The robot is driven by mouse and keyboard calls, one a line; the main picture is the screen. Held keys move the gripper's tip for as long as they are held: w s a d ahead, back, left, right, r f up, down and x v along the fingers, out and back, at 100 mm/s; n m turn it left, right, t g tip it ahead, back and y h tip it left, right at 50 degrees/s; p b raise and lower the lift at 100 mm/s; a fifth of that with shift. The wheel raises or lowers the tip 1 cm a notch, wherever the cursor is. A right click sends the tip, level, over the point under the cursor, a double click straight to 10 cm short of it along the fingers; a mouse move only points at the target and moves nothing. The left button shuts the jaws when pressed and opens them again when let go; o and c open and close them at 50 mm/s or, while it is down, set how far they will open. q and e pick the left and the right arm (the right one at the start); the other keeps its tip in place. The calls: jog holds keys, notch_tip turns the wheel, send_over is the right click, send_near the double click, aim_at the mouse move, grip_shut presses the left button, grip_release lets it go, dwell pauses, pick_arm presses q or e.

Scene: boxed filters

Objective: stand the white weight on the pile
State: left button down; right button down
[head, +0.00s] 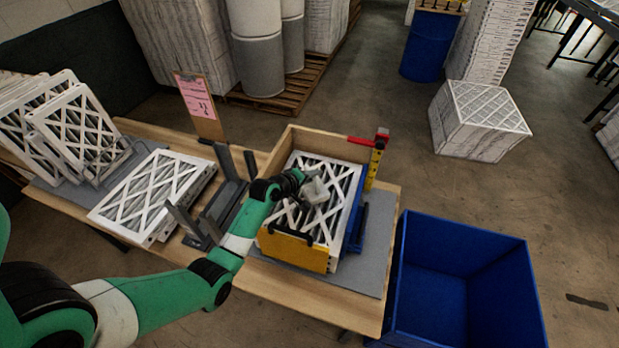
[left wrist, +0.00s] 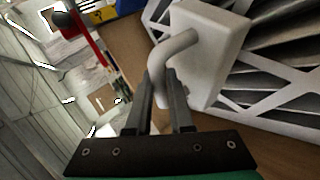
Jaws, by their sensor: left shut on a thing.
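The white weight (head: 316,192) is a pale block with a bent bar handle. In the left wrist view the weight (left wrist: 205,45) shows large, its handle between the fingers. My left gripper (head: 304,188) is shut on that handle, and the arm reaches in from the left. The pile (head: 345,178) of white-framed pleated filters sits in an open-topped box on the table. The weight is over the pile's top; the left wrist view shows the filter face (left wrist: 268,98) right beside it. I cannot tell whether the weight touches the pile. My right gripper is not in view.
The box has a wooden back wall (head: 300,142), a yellow front panel (head: 295,252) and a red clamp with a yellow tape (head: 376,160). A dark grey rack (head: 225,205) and more filters (head: 155,190) stand left. A blue bin (head: 465,215) stands right of the table.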

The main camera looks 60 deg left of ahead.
aim_at(313, 184)
pick_arm(q)
jog(key=shift+w+a+f+b, duration=0.1)
jog(key=shift+f+b, duration=0.05)
jog(key=shift+f, duration=0.55)
jog(key=shift+w+a+f+b, duration=0.1)
jog(key=shift+f+b, duration=0.05)
jog(key=shift+f, duration=0.5)
jog(key=shift+f, duration=0.1)
jog(key=c, duration=0.8)
grip_release()
jog(key=shift+d+f, duration=0.1)
jog(key=shift+f, duration=0.1)
jog(key=shift+r, duration=0.2)
jog(key=shift+s+d+r, duration=0.1)
jog(key=shift+s+r, duration=0.05)
jog(key=shift+s, duration=0.15)
jog(key=p+v, duration=0.3)
jog(key=v, duration=0.8)
jog(key=shift+p, duration=0.4)
